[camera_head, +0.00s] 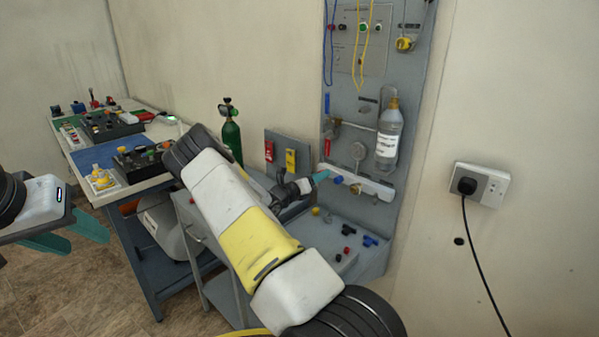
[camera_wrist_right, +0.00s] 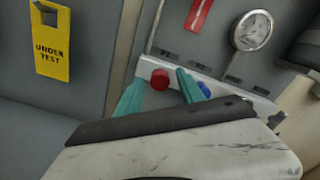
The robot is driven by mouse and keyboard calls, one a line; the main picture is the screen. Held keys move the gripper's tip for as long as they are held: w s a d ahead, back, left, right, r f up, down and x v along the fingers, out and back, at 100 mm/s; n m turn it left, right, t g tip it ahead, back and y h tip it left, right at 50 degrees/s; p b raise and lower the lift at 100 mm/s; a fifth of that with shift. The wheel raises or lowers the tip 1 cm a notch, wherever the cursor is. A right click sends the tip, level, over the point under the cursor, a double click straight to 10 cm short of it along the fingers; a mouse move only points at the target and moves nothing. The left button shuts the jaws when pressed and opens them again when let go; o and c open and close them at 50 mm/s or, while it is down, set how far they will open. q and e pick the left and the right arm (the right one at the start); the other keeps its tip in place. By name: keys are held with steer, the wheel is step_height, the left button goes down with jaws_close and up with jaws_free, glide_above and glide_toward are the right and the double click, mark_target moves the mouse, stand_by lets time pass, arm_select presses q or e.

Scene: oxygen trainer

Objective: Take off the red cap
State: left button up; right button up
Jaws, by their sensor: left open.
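The red cap (camera_wrist_right: 160,79) is round and sits on the white rail (camera_wrist_right: 225,93) of the grey panel in the right wrist view. My right gripper (camera_wrist_right: 160,84) has its two teal fingers apart, one on each side of the cap, with gaps showing beside it. In the head view my right gripper (camera_head: 318,178) is at the left end of the rail, and the red cap is hidden there. A blue cap (camera_head: 338,180) is just right of the fingertips. My left gripper (camera_head: 75,235) is open and empty at the far left, away from the panel.
The panel (camera_head: 353,100) carries a gauge (camera_head: 357,150) and a clear bottle (camera_head: 388,135). Small red and blue parts (camera_head: 370,240) lie on the shelf below. A green cylinder (camera_head: 231,138) and a yellow tag (camera_head: 291,160) are left of the panel. A cable hangs from the wall socket (camera_head: 482,185).

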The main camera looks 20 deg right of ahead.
jaws_close()
steer(key=shift+n, duration=1.8)
steer(key=shift+n, duration=1.7)
steer(key=shift+n, duration=1.7)
